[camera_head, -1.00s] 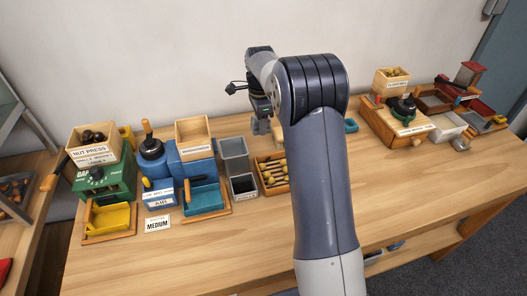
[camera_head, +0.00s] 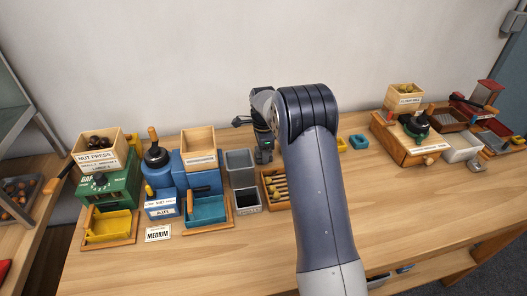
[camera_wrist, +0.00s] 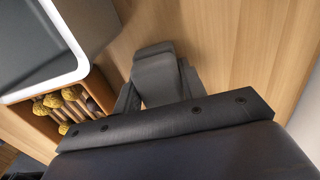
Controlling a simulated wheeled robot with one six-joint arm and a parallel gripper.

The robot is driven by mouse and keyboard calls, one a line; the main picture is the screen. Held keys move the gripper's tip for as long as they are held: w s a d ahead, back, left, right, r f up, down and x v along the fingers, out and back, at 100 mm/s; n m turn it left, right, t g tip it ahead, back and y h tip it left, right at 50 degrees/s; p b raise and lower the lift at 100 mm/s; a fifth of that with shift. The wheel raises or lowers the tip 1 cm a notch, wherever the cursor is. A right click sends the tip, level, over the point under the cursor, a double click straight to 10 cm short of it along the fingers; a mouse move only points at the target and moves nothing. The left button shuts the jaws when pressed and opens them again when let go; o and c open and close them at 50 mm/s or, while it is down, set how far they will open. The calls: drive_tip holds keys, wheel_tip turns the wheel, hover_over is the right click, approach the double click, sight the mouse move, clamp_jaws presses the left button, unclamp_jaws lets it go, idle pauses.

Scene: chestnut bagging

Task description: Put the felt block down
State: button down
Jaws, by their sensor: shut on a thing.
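My gripper (camera_wrist: 158,85) is shut on the grey felt block (camera_wrist: 155,72), which shows between the dark fingers in the wrist view. In the head view my gripper (camera_head: 264,158) is low, just behind the wooden tray (camera_head: 266,203) of yellow-headed tools. The block cannot be made out there. In the wrist view the bench top shows around the block. Whether the block touches the bench cannot be told.
Grey bins (camera_head: 240,163) stand left of my gripper, and the pale rim of one (camera_wrist: 72,70) is close by in the wrist view. Blue (camera_head: 170,182) and green (camera_head: 108,188) machines stand further left. Small yellow and teal trays (camera_head: 358,142) lie to the right. The front bench is clear.

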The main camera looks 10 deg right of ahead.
drive_tip(key=shift+f, duration=0.2)
drive_tip(key=c, duration=0.9)
unclamp_jaws()
drive_tip(key=shift+o, duration=0.2)
wheel_tip(320, 180, up, 12)
drive_tip(key=shift+r+b, duration=0.15)
drive_tip(key=shift+b, duration=0.2)
